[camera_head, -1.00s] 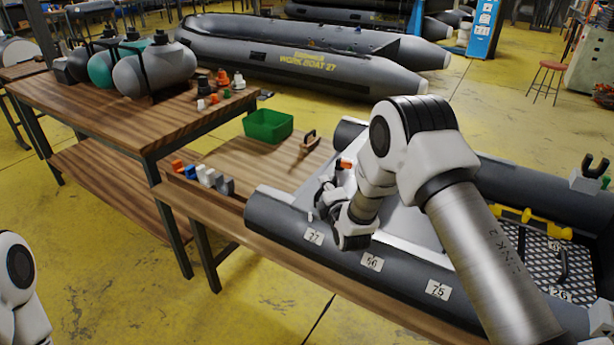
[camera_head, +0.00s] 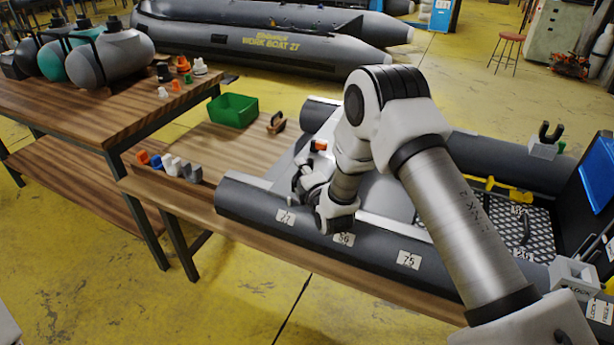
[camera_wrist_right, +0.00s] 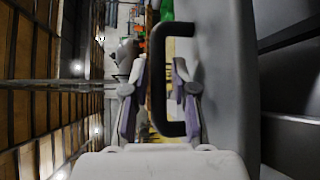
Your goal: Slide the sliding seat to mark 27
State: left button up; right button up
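The boat's dark side tube carries white number labels: mark 27 (camera_head: 285,217), one that looks like 56 or 66 (camera_head: 344,240), and 75 (camera_head: 409,260). A light grey panel (camera_head: 391,204), which seems to be the sliding seat, lies across the boat behind my right arm; much of it is hidden. My right gripper (camera_head: 299,184) is just above the tube near mark 27. In the right wrist view, a black loop handle (camera_wrist_right: 158,80) stands against a grey surface (camera_wrist_right: 222,70). The fingers are apart, one on each side of its bar, without clear contact. My left gripper is out of view.
A green bin (camera_head: 233,110) and a row of small coloured parts (camera_head: 168,165) are on the wooden bench left of the boat. A higher table (camera_head: 95,105) with grey and teal tanks stands further left. A yellow bar (camera_head: 495,186) lies across the boat's right part.

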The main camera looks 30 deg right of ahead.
jog(key=s, duration=0.3)
jog(key=s+a+r, duration=0.1)
jog(key=s, duration=0.7)
jog(key=shift+s+a+r, duration=0.2)
jog(key=shift+a+r, duration=0.05)
